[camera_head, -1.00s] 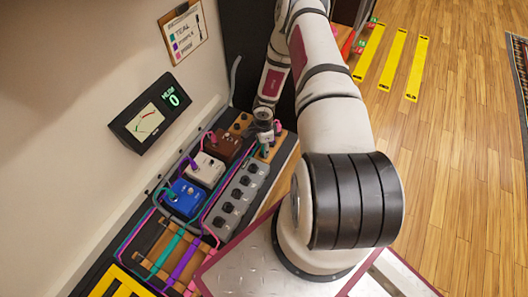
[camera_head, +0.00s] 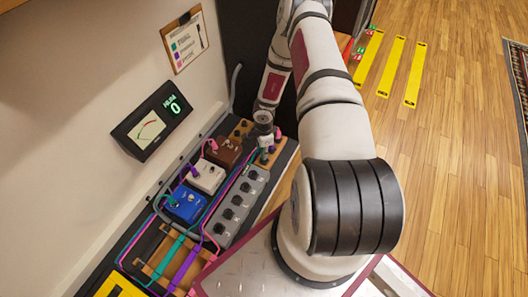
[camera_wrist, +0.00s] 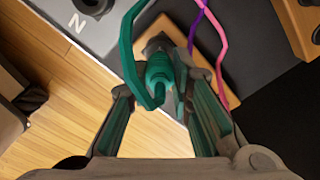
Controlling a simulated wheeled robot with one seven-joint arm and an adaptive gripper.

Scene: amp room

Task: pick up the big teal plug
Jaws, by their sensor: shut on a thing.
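The big teal plug (camera_wrist: 158,72) sits between the fingers of my gripper (camera_wrist: 160,84) in the wrist view. It has a ribbed teal body, and a teal cable loops from it toward the top of the picture. My gripper is shut on it. In the head view, my gripper (camera_head: 264,143) is at the far end of the pedalboard, over a small wooden block (camera_head: 268,158). A little teal shows beside it there, but the fingers mostly hide the plug.
A grey strip with several black sockets (camera_head: 236,200) runs along the board. Blue (camera_head: 187,205), white (camera_head: 205,177) and brown (camera_head: 224,152) pedals stand beside it. Purple and pink cables (camera_wrist: 207,45) run close to my gripper. A meter (camera_head: 150,120) on the wall reads 0.

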